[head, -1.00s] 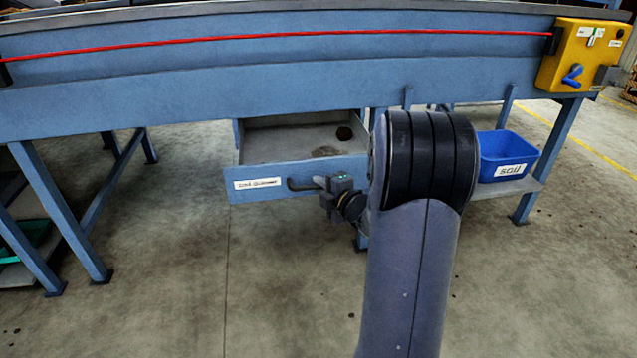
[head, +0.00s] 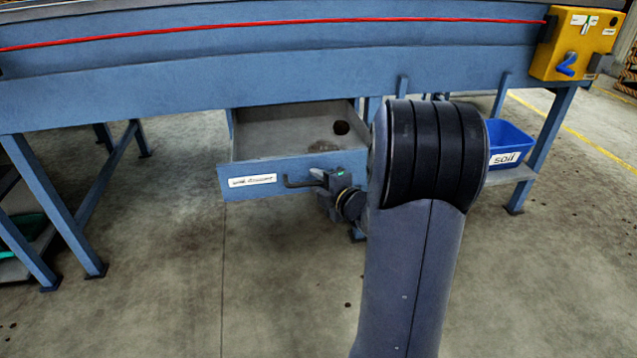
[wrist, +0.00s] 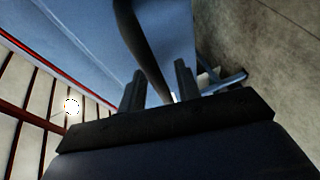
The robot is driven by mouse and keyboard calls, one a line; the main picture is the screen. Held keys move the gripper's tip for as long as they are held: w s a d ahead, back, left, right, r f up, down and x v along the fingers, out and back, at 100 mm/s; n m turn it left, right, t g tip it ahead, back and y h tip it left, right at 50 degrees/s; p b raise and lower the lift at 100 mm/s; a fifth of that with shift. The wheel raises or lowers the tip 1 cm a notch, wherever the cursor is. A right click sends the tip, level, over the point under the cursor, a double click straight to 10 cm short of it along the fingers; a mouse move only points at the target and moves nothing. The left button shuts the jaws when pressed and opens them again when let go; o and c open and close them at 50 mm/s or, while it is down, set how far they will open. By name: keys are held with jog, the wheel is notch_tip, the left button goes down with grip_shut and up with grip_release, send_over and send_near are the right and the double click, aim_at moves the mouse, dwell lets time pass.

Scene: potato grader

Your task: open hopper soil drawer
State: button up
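The soil drawer (head: 204,181) hangs under the blue machine frame and stands pulled out, its inside visible. My gripper (head: 318,175) is at the right part of this handle. My arm hides the area right of the drawer.
A blue bin labelled soil (head: 507,143) stands on a low shelf at the right. A yellow control box (head: 572,45) is at the upper right. Blue legs (head: 55,215) stand at the left. The floor in front of the drawer is clear apart from small crumbs.

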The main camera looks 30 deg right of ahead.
jog(key=p+v, duration=0.2)
jog(key=v, duration=0.9)
jog(key=shift+p, duration=0.35)
jog(key=shift+w+f, duration=0.1)
jog(key=shift+w, duration=0.05)
jog(key=b+x, duration=0.2)
jog(key=x, duration=0.9)
jog(key=shift+b, duration=0.4)
jog(key=shift+w+d, duration=0.1)
jog(key=shift+r, duration=0.2)
